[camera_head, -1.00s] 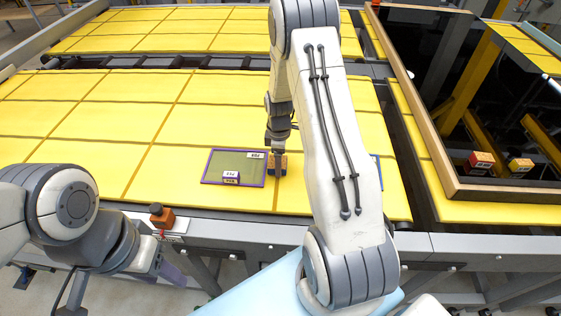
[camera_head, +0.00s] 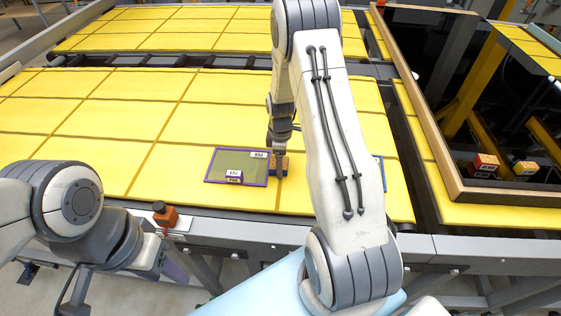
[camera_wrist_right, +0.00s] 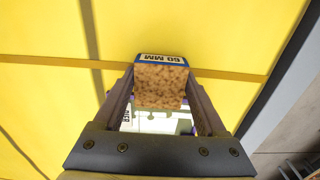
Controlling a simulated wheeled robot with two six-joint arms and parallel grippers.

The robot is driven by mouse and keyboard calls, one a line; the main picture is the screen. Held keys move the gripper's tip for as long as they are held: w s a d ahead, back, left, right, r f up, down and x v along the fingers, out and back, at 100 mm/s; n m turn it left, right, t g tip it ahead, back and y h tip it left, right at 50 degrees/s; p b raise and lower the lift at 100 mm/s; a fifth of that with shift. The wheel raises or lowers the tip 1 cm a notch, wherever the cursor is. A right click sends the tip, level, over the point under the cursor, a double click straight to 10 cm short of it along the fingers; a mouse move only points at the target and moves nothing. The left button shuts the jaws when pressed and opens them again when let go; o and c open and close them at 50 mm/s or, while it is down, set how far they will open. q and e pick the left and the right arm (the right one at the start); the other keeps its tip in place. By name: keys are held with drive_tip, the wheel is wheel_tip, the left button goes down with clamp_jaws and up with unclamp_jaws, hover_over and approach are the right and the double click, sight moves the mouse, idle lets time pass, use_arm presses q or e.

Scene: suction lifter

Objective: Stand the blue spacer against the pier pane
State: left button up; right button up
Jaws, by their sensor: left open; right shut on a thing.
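The blue spacer is a block with blue sides, a brown cork-like face and a white "60 MM" label; it shows in the right wrist view (camera_wrist_right: 162,80) and, partly hidden, in the head view (camera_head: 281,168). My right gripper (camera_head: 278,152) is shut on it, low over the yellow table at the right edge of a purple-framed pane (camera_head: 212,168). I cannot tell whether spacer and pane touch. The pane lies flat; its white label (camera_head: 259,155) is too small to read surely. My left gripper (camera_head: 176,268) is open and empty, low at the front left, partly hidden.
A blue edge (camera_head: 379,170) shows behind my right arm. A wooden-framed dark pane (camera_head: 452,190) at right bears red and yellow blocks. An orange box with a knob (camera_head: 166,217) stands at the front rail.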

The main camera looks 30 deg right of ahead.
drive_tip(key=o, duration=1.3)
drive_tip(key=shift+o, duration=0.2)
drive_tip(key=shift+r, duration=0.1)
drive_tip(key=shift+r, duration=0.3)
wheel_tip(320, 180, up, 9)
drive_tip(key=b, duration=0.2)
drive_tip(key=shift+f+b, duration=0.2)
drive_tip(key=shift+b, duration=0.15)
drive_tip(key=s+a+r+m+b, duration=0.1)
drive_tip(key=s+a+r, duration=0.2)
drive_tip(key=a, duration=0.6)
drive_tip(key=s+a+r+b, duration=0.1)
drive_tip(key=s+a+r, duration=0.2)
drive_tip(key=a, duration=0.5)
drive_tip(key=s+a+m, duration=0.1)
drive_tip(key=s+a, duration=0.4)
drive_tip(key=s, duration=0.5)
drive_tip(key=s+a+m+y+b, duration=0.1)
drive_tip(key=s+a, duration=0.4)
drive_tip(key=s, duration=0.5)
drive_tip(key=shift+a+r, duration=0.2)
drive_tip(key=shift+r, duration=0.05)
